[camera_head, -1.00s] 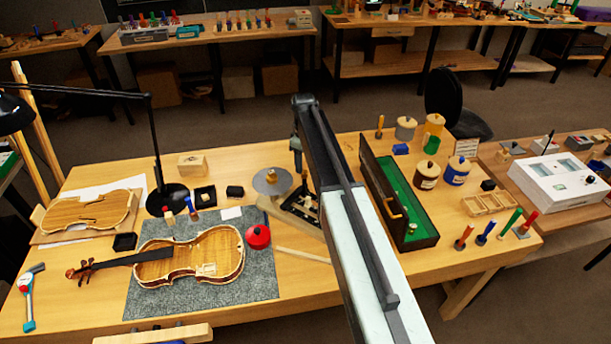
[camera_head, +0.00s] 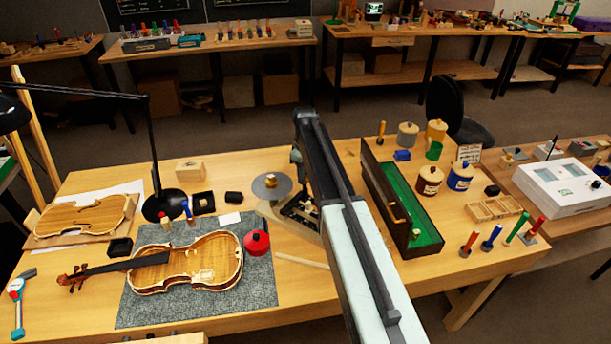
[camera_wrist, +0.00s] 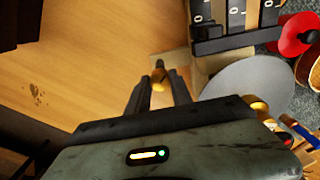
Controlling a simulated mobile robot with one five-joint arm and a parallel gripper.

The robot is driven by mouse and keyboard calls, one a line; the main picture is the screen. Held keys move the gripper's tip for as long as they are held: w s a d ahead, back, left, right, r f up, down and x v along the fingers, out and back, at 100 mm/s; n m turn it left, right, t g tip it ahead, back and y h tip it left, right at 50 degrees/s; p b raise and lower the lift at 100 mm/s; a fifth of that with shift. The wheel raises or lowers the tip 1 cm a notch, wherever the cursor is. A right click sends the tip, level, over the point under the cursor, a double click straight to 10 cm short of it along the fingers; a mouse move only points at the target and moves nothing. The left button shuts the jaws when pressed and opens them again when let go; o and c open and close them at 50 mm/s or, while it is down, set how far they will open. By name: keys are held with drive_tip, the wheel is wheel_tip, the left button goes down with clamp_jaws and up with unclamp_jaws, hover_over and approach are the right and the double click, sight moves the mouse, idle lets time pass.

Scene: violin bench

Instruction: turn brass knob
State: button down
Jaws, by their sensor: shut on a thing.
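In the wrist view, a small brass knob (camera_wrist: 158,78) sits between the two dark fingers of my gripper (camera_wrist: 158,88). The fingers are shut on it. The knob is at the end of a pale wooden base (camera_wrist: 172,60) that carries dark numbered blocks (camera_wrist: 222,30). In the head view, this dark-and-wood device (camera_head: 298,210) stands on the bench, partly behind my arm. My gripper tips and the gripped knob are hidden there.
A grey disc (camera_head: 262,190) with a brass piece on it stands just left of the device. A red round pot (camera_head: 257,243) and a violin body (camera_head: 190,262) lie further left. A long green-lined case (camera_head: 410,205) is close to my arm on the right.

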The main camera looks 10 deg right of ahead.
drive_tip(key=m, duration=1.1)
idle(0.3)
drive_tip(key=shift+m, duration=0.4)
drive_tip(key=c, duration=1.1)
unclamp_jaws()
drive_tip(key=shift+c, duration=0.2)
